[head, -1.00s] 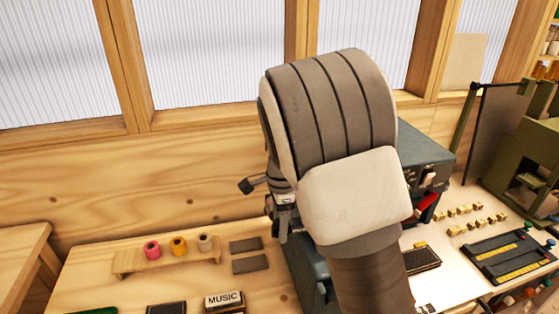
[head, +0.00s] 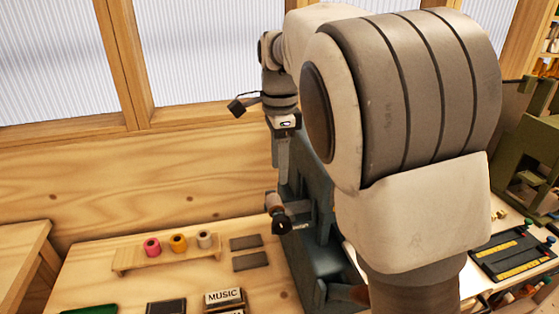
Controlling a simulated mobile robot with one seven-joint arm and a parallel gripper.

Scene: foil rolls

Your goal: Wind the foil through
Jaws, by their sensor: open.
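The dark blue-green machine (head: 318,238) stands on the bench, largely hidden behind my arm. A spindle (head: 281,222) with a dark round end and a brownish part sticks out of its left side; I cannot tell whether foil is on it. A pink roll (head: 152,247), an orange roll (head: 178,243) and a pale grey-tan roll (head: 204,239) stand in a row on a wooden rack (head: 130,266) left of the machine. My gripper (head: 282,168) points down above the spindle, at the machine's upper left. It is open, seen side-on, with nothing visible in it.
Two dark flat plates (head: 246,242) lie right of the rack. A block marked MUSIC (head: 223,297) and a dark pad (head: 166,307) lie at the front. A black tray with yellow strips (head: 510,258) and a green machine (head: 527,160) stand at the right. A wooden wall closes the back.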

